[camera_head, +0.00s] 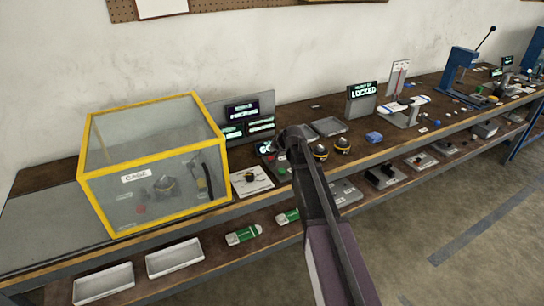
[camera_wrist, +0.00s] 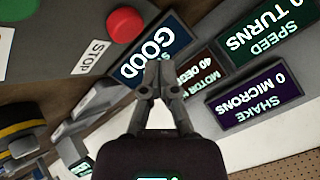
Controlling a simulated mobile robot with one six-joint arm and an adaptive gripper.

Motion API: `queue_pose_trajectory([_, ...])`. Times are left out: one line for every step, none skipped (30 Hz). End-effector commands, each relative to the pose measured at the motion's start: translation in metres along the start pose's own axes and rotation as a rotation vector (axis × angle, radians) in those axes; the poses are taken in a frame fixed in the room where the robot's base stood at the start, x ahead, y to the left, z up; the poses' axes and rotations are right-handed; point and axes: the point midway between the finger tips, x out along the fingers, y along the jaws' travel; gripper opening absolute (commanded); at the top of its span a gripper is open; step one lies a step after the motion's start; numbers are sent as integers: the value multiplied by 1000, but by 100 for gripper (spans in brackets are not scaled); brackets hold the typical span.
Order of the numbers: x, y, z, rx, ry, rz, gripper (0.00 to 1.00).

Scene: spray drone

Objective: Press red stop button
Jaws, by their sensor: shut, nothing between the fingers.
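The red stop button (camera_wrist: 126,24) is a round red cap on a grey panel at the top of the wrist view, beside a white STOP label (camera_wrist: 89,57). A green button (camera_wrist: 18,6) is cut off at the top left corner. In the wrist view my gripper (camera_wrist: 158,74) is shut and empty, its fingertips over the lit GOOD display (camera_wrist: 150,50). The tips appear below and right of the red button, apart from it in the picture; their height above the panel is unclear.
A yellow-framed cage (camera_head: 155,98) stands left on the bench. Lit displays (camera_head: 247,118) stand behind the panel. Black-and-yellow round parts (camera_head: 342,145) and a grey tray (camera_head: 329,127) lie to its right. A lit LOCKED sign (camera_head: 363,90) stands further right.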

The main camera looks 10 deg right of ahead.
Motion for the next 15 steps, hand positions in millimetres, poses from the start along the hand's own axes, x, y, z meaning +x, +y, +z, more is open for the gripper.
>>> queue_pose_trajectory([-5,-4,-4,0,0,0,0])
queue_pose_trajectory([-7,-5,-5,0,0,0,0])
queue_pose_trajectory([-9,-6,-6,0,0,0,0])
queue_pose_trajectory([-10,-7,-7,0,0,0,0])
queue_pose_trajectory([-12,-8,-8,0,0,0,0])
queue_pose_trajectory([-14,-10,-10,0,0,0,0])
queue_pose_trajectory([-15,-11,-11,0,0,0,0])
queue_pose_trajectory([-16,-12,-12,0,0,0,0])
queue_pose_trajectory([-18,-13,-13,0,0,0,0])
queue_pose_trajectory([-19,-14,-14,0,0,0,0])
queue_pose_trajectory([-20,-14,-14,0,0,0,0])
queue_pose_trajectory([-20,-15,-15,0,0,0,0])
queue_pose_trajectory([-21,-15,-15,0,0,0,0])
queue_pose_trajectory([-21,-15,-15,0,0,0,0])
queue_pose_trajectory([-21,-15,-15,0,0,0,0])
